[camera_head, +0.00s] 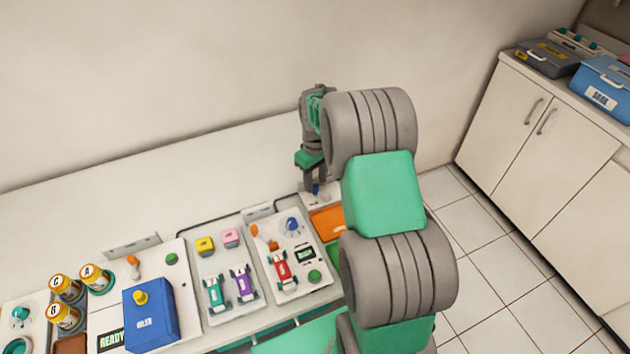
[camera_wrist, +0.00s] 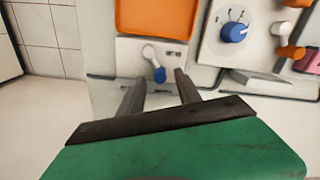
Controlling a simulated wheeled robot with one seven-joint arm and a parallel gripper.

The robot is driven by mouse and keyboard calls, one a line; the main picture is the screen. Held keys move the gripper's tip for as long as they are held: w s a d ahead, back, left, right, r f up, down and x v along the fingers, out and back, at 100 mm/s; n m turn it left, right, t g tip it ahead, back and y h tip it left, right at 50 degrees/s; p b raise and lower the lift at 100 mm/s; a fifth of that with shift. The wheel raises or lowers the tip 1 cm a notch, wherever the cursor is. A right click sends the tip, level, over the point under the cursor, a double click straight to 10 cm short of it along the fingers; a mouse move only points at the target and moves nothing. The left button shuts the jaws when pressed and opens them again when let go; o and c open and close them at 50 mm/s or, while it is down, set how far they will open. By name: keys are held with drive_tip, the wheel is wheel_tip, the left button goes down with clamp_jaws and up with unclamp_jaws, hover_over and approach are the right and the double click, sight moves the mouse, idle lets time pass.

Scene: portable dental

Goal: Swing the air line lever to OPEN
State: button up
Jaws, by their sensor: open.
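A small lever with a pale round pivot and a blue tip (camera_wrist: 158,70) stands on a white plate (camera_wrist: 130,58) in the wrist view. The tip points toward my gripper, slightly right of the pivot. Small dark markings sit right of the pivot, too small to read. My gripper (camera_wrist: 160,84) is open and empty, with one finger on each side of the line to the blue tip; I cannot tell its height above the plate. In the head view my gripper (camera_head: 315,178) points down at the table's far right end, and the blue tip (camera_head: 316,189) shows just below it.
An orange tray (camera_wrist: 155,17) lies beyond the lever plate. A panel with a blue dial (camera_wrist: 234,32) stands to its right in the wrist view. Panels with small carts, a blue box (camera_head: 150,315) and several labelled jars fill the table's left. The wall runs close behind.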

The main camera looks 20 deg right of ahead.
drive_tip(key=shift+f, duration=1)
clamp_jaws()
